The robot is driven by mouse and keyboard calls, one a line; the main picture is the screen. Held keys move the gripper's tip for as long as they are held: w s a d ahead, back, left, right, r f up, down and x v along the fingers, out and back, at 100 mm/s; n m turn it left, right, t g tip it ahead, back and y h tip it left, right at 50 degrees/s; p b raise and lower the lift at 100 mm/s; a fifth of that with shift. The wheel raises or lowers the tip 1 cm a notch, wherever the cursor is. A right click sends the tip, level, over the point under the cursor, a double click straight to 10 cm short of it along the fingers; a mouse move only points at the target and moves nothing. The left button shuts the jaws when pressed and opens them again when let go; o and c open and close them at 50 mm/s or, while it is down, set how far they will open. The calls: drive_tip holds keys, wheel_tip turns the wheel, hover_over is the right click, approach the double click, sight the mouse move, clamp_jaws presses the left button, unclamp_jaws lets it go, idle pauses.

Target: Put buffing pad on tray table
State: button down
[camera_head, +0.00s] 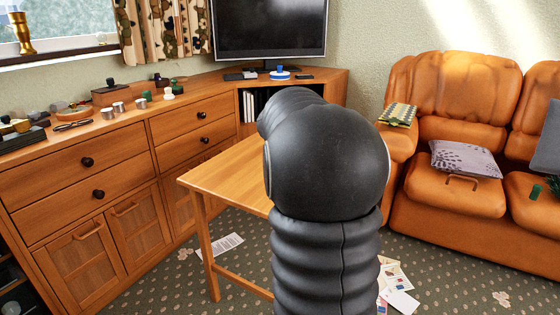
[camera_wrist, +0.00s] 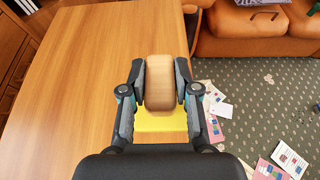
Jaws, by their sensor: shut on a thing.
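The tray table (camera_head: 225,175) is a plain wooden table with slim legs, partly hidden behind my arm in the head view. Its bare top (camera_wrist: 85,90) fills the left and middle of the wrist view. My gripper (camera_wrist: 160,75) is shut on the buffing pad (camera_wrist: 160,92), which shows a light wooden handle between the fingers and a yellow part below. The pad appears over the table's right-hand edge area in the wrist view. I cannot tell whether it touches the top. In the head view my arm hides the gripper and pad.
A wooden sideboard (camera_head: 115,165) with several small items stands left. An orange sofa (camera_head: 460,185) with a cushion (camera_head: 465,160) stands right. Papers (camera_head: 400,300) lie on the patterned carpet (camera_wrist: 255,105) beside the table. The visible tabletop is clear.

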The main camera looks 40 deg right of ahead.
drive_tip(key=shift+w+a+f+b, duration=0.35)
drive_tip(key=shift+w+a+f, duration=0.3)
drive_tip(key=shift+a+f, duration=0.6)
drive_tip(key=shift+w+a+f+b, duration=0.4)
drive_tip(key=shift+w+a+f, duration=0.35)
drive_tip(key=shift+f, duration=0.75)
drive_tip(key=shift+w+a+f+b, duration=0.35)
drive_tip(key=shift+w+a+f, duration=0.25)
drive_tip(key=shift+a+f, duration=0.65)
drive_tip(key=shift+d+f, duration=0.15)
drive_tip(key=shift+f, duration=0.05)
drive_tip(key=shift+f, duration=0.15)
drive_tip(key=c, duration=0.8)
unclamp_jaws()
drive_tip(key=shift+c, duration=0.2)
